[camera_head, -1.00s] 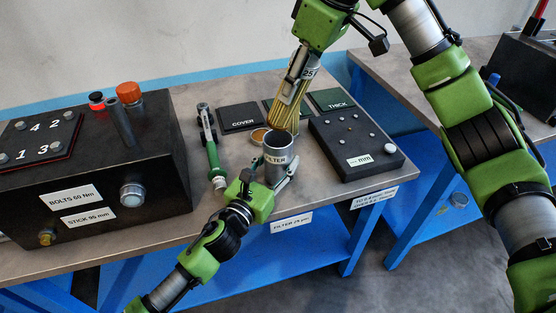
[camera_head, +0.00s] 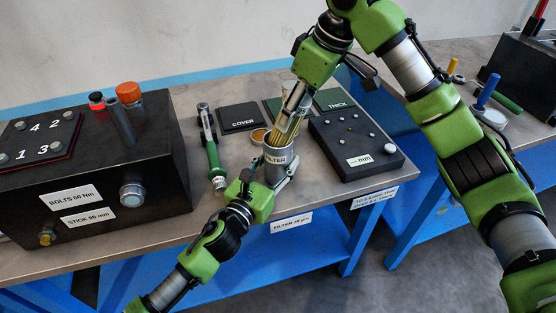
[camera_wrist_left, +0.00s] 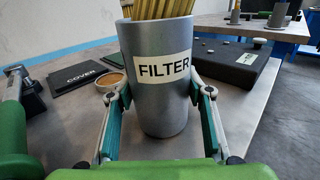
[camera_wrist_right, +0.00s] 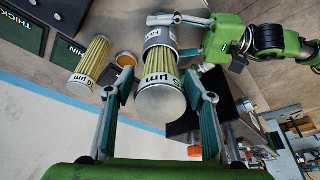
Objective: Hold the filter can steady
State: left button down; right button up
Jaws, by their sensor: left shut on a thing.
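The filter can (camera_head: 278,165), a grey cylinder labelled FILTER, stands upright near the table's front edge. It also shows in the left wrist view (camera_wrist_left: 160,108). My left gripper (camera_wrist_left: 161,92) is shut around it, one finger on each side. A pleated yellow filter cartridge stands in the can, its top sticking out, as seen in the right wrist view (camera_wrist_right: 161,66). My right gripper (camera_wrist_right: 158,75) is above the can with its fingers either side of the cartridge's pale end cap. A gap shows at one finger, so it looks open. How deep the cartridge sits is hidden.
A second cartridge (camera_wrist_right: 92,62) stands close by. A round brown-orange piece (camera_head: 259,136) and a green-handled tool (camera_head: 212,150) lie left of the can. A black box with a mm display (camera_head: 355,145) is at right. A large black box (camera_head: 100,165) fills the left.

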dwell(0.3)
jog(key=v, duration=1.2)
pick_arm(q)
jog(key=c, duration=1)
grip_release()
pick_arm(e)
jog(key=shift+w, duration=0.1)
pick_arm(q)
jog(key=v, duration=0.7)
jog(key=shift+s+a, duration=0.15)
jog(key=shift+s, duration=0.1)
